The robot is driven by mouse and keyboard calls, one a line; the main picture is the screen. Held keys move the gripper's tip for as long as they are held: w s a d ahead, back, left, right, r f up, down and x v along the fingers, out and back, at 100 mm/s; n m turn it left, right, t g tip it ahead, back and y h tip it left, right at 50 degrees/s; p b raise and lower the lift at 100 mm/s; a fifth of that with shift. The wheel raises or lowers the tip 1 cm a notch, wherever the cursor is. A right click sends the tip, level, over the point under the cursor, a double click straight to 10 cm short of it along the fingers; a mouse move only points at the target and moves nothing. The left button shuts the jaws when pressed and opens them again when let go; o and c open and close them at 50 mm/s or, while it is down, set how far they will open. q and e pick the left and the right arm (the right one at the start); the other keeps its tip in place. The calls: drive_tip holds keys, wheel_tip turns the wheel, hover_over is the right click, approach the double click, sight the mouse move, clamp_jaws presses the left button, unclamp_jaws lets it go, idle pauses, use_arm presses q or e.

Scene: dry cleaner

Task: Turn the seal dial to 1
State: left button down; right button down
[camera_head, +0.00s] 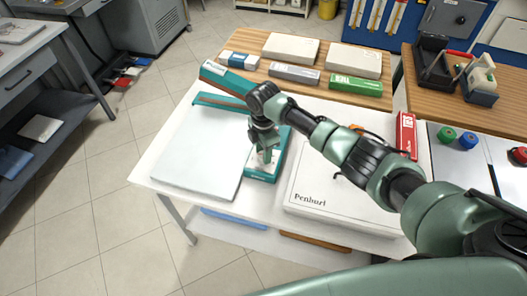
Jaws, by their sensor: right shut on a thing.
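A heat sealer stands on the white table, with a pale flat bed (195,155), a teal raised bar (226,80) at the back and a teal-edged control panel (260,174) at its right. My right gripper (264,158) points down over this panel and is shut on the seal dial there. The dial is mostly hidden by the fingers, so its setting cannot be read. My left gripper is out of view.
A white box marked "Penhurst" (335,204) lies right of the panel, under my right arm. A red box (406,135) stands behind it. Several cartons, one green (356,85), lie on the wooden table behind. Tape dispensers (477,80) stand at the right.

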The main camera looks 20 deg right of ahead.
drive_tip(key=c, duration=0.9)
unclamp_jaws()
drive_tip(key=shift+r, duration=0.1)
wheel_tip(320, 180, up, 8)
drive_tip(key=shift+f+b, duration=0.2)
drive_tip(key=shift+b, duration=0.55)
